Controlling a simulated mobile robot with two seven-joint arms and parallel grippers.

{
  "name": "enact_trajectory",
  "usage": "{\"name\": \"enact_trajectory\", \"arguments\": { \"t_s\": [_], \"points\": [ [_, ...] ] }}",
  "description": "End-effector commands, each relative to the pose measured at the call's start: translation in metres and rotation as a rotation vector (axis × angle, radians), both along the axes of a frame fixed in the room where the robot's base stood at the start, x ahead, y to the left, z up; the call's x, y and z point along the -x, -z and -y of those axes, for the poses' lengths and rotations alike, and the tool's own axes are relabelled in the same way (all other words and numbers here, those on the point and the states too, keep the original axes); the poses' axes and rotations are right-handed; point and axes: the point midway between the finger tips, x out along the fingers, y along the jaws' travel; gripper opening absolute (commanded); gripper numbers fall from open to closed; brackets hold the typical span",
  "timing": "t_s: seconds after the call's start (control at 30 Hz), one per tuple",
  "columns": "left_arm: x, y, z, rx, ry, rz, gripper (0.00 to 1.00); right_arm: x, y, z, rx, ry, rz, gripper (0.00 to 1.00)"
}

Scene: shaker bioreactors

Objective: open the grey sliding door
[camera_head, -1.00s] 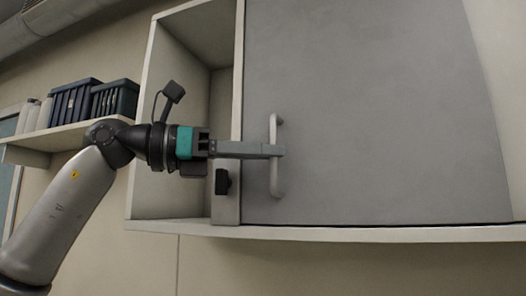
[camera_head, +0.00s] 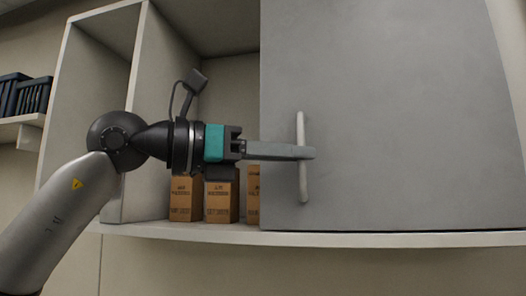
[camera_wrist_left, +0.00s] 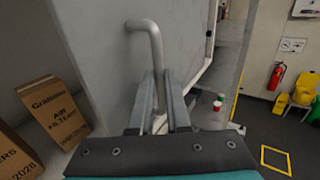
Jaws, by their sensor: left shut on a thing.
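The grey sliding door (camera_head: 400,90) covers the right part of a pale wall cabinet, and the left part stands open. Its pale upright bar handle (camera_head: 303,187) sits near the door's left edge. My left gripper (camera_head: 305,153) reaches in from the left, with its fingers closed around the middle of the handle. In the left wrist view the bent upper end of the handle (camera_wrist_left: 150,30) rises beyond the two fingers (camera_wrist_left: 159,85), against the door face (camera_wrist_left: 95,45). My right gripper is not in view.
Brown cardboard boxes (camera_head: 221,205) stand inside the open part, behind my left gripper; one also shows in the left wrist view (camera_wrist_left: 52,110). The cabinet's bottom ledge (camera_head: 350,240) runs below the door. Dark blue bins (camera_head: 30,97) sit on a shelf at far left.

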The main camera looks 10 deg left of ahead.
Motion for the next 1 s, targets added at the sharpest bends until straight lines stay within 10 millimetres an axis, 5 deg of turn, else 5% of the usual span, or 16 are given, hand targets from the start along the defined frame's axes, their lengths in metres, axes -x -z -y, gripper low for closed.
{"name": "enact_trajectory", "arguments": {
  "t_s": [0.2, 0.63, 0.67, 0.7, 0.9, 1.0],
  "points": [
    [0.001, 0.0, 0.023, 0.001, 0.004, 0.001, 0.0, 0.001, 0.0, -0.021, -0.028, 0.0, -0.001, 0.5],
    [0.001, 0.0, 0.026, 0.001, 0.001, 0.001, 0.0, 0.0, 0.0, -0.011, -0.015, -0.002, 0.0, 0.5],
    [0.001, 0.0, 0.026, 0.001, 0.001, 0.001, 0.18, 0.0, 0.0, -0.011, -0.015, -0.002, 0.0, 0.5],
    [0.001, 0.0, 0.026, 0.001, 0.001, 0.001, 0.23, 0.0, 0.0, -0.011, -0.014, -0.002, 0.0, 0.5],
    [0.001, 0.0, 0.026, 0.001, 0.001, 0.0, 0.44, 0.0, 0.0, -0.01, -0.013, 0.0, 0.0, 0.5],
    [0.001, 0.0, 0.026, 0.001, 0.001, 0.0, 0.44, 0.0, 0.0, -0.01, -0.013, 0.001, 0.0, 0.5]
  ]
}}
